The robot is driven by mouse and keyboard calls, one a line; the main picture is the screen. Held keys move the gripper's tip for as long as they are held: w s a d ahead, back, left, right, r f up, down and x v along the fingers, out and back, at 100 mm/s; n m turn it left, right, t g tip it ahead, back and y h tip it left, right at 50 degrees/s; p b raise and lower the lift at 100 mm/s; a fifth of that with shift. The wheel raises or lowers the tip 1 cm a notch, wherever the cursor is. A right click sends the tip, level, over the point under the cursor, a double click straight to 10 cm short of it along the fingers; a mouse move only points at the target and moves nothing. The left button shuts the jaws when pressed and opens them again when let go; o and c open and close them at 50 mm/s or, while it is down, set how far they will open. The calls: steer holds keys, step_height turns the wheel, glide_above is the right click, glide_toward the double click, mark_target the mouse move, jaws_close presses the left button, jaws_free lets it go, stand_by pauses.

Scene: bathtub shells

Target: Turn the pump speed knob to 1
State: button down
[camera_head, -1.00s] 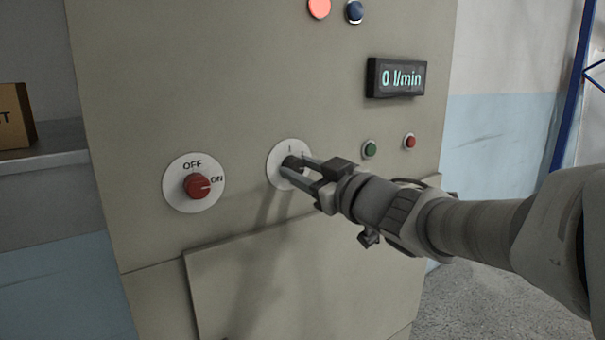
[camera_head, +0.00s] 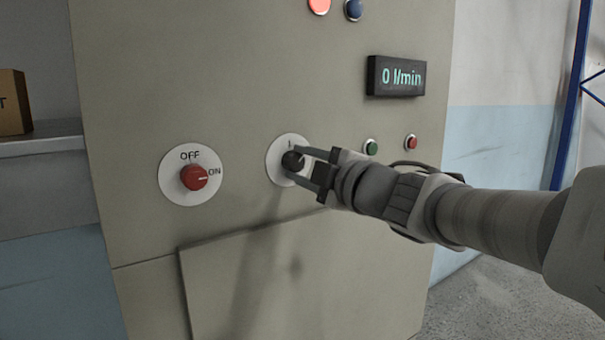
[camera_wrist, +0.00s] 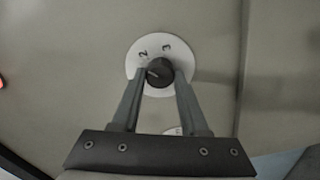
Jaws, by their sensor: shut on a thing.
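The pump speed knob (camera_head: 292,161) is black and round, on a white dial plate (camera_head: 275,163) in the middle of the panel. My gripper (camera_head: 297,166) reaches it from the right, one finger above and one below. In the wrist view the knob (camera_wrist: 159,71) sits between the fingertips of my gripper (camera_wrist: 161,73), which is shut on it. A light mark on the knob points left there, below the 2. In the head view a small mark shows at the dial's top; the fingers hide its right side.
A red OFF/ON knob (camera_head: 194,177) sits left of the dial, its mark towards ON. A display (camera_head: 396,77) reads 0 l/min. A green button (camera_head: 370,147) and a red button (camera_head: 411,142) are close above my wrist. A raised panel (camera_head: 300,270) lies below.

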steer(key=n+b, duration=0.2)
steer(key=n, duration=0.3)
steer(key=shift+f+b, duration=0.2)
steer(key=shift+b, duration=0.2)
steer(key=shift+r+n+b, duration=0.1)
steer(key=shift+n+b, duration=0.7)
steer(key=shift+n, duration=1.4)
steer(key=shift+c, duration=2.1)
jaws_free()
steer(key=p+v, duration=0.4)
steer(key=v, duration=1.3)
steer(key=shift+s+d+p, duration=0.2)
steer(key=shift+p, duration=0.2)
